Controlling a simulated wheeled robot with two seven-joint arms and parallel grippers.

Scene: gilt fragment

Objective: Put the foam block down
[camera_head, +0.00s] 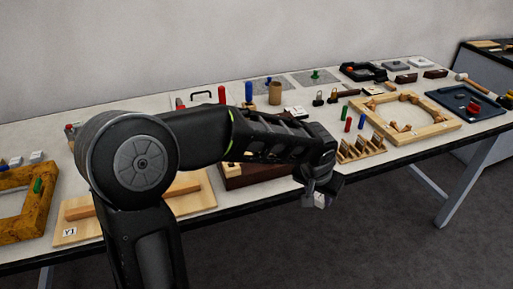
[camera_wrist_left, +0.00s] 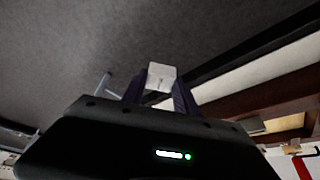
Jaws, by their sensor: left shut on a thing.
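My left gripper (camera_head: 318,190) reaches in from the left over the table and is at the table's front edge. It is shut on the foam block (camera_head: 319,200), a small pale piece whose lower end shows beneath the fingers. In the left wrist view the foam block (camera_wrist_left: 161,76) is a whitish block between the two dark fingertips (camera_wrist_left: 160,92), with grey floor behind it. My right gripper is in neither view.
The long pale table (camera_head: 245,220) is crowded. A slotted wooden rack (camera_head: 362,150) and a wooden frame (camera_head: 440,130) stand right of the gripper. A gilt frame (camera_head: 14,232) and a wooden board (camera_head: 75,237) lie at the left. A blue tray (camera_head: 455,103) is at the far right.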

